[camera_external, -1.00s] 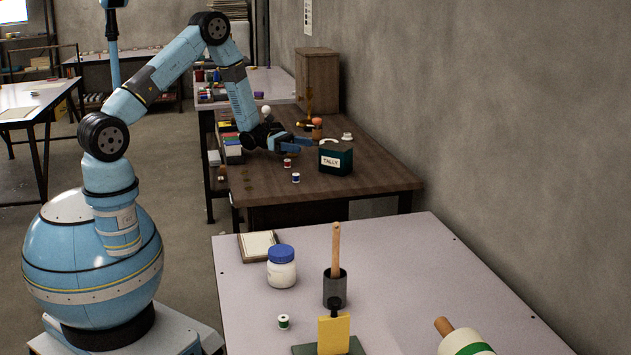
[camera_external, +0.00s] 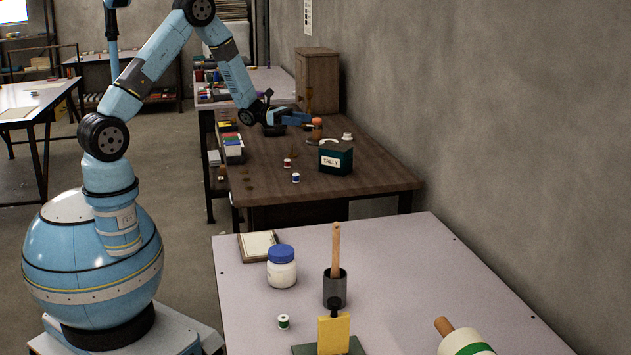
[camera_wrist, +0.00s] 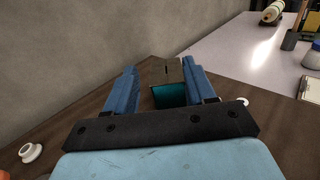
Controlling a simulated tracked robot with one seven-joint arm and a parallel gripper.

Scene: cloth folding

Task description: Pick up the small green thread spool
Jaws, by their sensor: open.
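The small green thread spool (camera_external: 283,321) stands upright on the pale near table, left of the yellow block, in the external view. I cannot make it out in the wrist view. My gripper (camera_external: 306,120) is over the brown wooden table, well behind and above the spool, near the dark green TALLY box. In the wrist view my gripper (camera_wrist: 158,78) has its two blue fingers spread apart. No object is held; the teal inside of the box (camera_wrist: 170,96) shows beyond the fingers.
The TALLY box (camera_external: 336,157) and red and blue spools stand on the brown table (camera_external: 375,180). On the pale table (camera_external: 420,260), a blue-lidded jar (camera_external: 281,267), a dark cup (camera_external: 335,289) with a wooden handle, and a yellow block (camera_external: 334,334) surround the green spool.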

